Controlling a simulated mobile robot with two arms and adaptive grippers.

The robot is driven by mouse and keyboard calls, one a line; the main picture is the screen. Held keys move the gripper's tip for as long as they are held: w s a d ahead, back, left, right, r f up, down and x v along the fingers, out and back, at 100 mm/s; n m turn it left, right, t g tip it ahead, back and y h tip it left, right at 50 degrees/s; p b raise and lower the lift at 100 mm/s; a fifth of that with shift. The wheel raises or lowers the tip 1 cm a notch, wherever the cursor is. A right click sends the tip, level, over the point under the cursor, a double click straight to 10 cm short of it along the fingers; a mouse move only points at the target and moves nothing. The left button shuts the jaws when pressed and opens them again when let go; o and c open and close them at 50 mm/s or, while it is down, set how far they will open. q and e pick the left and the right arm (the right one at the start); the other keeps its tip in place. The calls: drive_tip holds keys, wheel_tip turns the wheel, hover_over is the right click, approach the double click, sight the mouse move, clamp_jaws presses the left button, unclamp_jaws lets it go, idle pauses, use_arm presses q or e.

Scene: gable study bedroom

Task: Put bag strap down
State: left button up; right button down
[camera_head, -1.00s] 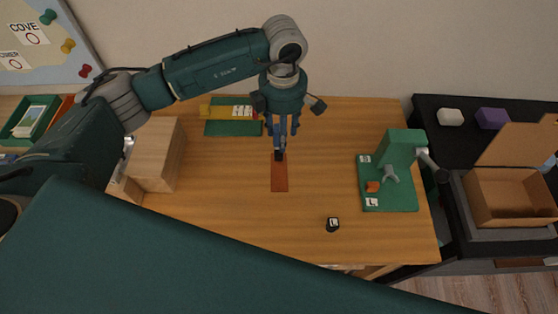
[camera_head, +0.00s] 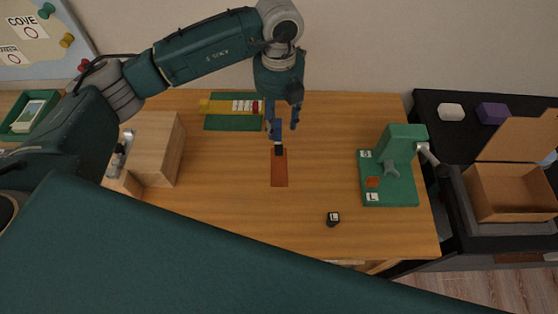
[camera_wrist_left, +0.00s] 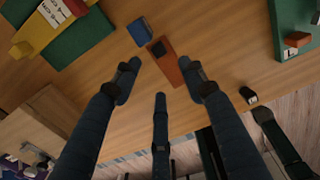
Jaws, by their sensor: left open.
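A flat reddish-brown strip (camera_head: 279,172) lies on the wooden desk, with a small black piece (camera_head: 279,151) at its far end. Both also show in the wrist view, the strip (camera_wrist_left: 174,70) and the black piece (camera_wrist_left: 158,48). A small blue piece (camera_wrist_left: 140,30) is beside the black end. Which of these is the bag strap I cannot tell for sure. My left gripper (camera_head: 283,128) is open above the far end of the strip. In the wrist view its spread fingers (camera_wrist_left: 160,88) hold nothing. My right gripper is not in view.
A green board with a yellow piece (camera_head: 218,106) lies behind. A green stand (camera_head: 403,142) is at right and a small black lettered block (camera_head: 333,219) in front. A wooden box (camera_head: 160,150) is at left. An open cardboard box (camera_head: 512,195) stands at far right. The desk's middle front is clear.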

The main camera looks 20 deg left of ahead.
use_arm(q)
drive_tip(key=p, duration=0.1)
hover_over(279, 149)
wheel_tip(279, 149, down, 6)
drive_tip(key=shift+a+r, duration=0.1)
drive_tip(key=shift+r, duration=0.05)
wheel_tip(279, 149, down, 5)
drive_tip(key=shift+f+p, duration=0.1)
drive_tip(key=shift+p, duration=0.35)
drive_tip(key=shift+c, duration=0.5)
clamp_jaws()
